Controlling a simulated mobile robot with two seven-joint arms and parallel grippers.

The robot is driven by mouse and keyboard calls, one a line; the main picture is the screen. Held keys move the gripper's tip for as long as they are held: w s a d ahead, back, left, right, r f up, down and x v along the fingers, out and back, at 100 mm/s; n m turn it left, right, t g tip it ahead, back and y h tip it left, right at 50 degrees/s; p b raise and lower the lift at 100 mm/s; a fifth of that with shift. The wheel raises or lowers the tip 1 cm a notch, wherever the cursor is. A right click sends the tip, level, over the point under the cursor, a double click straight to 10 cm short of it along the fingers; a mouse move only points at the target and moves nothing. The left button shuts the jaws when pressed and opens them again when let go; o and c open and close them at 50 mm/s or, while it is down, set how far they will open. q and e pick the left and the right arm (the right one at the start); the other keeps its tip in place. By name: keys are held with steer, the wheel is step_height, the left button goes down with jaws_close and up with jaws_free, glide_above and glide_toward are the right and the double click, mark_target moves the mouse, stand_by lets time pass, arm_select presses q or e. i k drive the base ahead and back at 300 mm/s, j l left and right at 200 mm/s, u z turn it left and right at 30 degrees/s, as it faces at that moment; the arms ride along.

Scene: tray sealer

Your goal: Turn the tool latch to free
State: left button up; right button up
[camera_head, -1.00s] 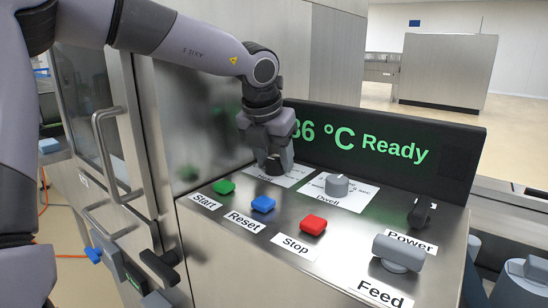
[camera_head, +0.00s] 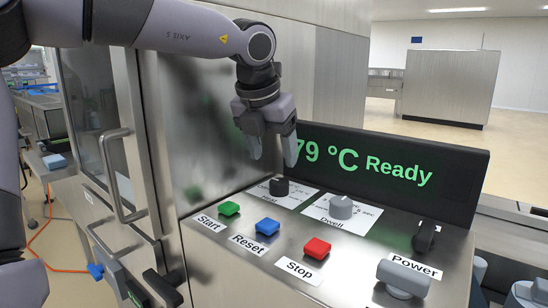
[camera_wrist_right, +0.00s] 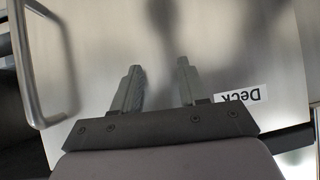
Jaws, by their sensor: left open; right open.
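No part with a readable tool latch label shows, so I cannot tell which part is the latch. A black handle (camera_head: 163,288) sticks out low on the machine's front, beside a grey block (camera_head: 115,277) and a blue piece (camera_head: 95,271). My left gripper (camera_head: 272,160) is open and empty, above a black knob (camera_head: 279,187) on the sloped control panel. In the right wrist view my right gripper (camera_wrist_right: 159,68) is open and empty, facing a metal surface. An upside-down "Deck" label (camera_wrist_right: 241,94) is beside its fingers.
The panel carries green (camera_head: 229,208), blue (camera_head: 267,227) and red (camera_head: 317,247) buttons, a grey Dwell knob (camera_head: 341,207), a black Power switch (camera_head: 424,236) and a grey Feed knob (camera_head: 403,278). A display (camera_head: 385,165) stands behind. A door handle (camera_head: 115,175) juts out at left.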

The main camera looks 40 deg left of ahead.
mark_target(166, 287)
steer(key=k, duration=1)
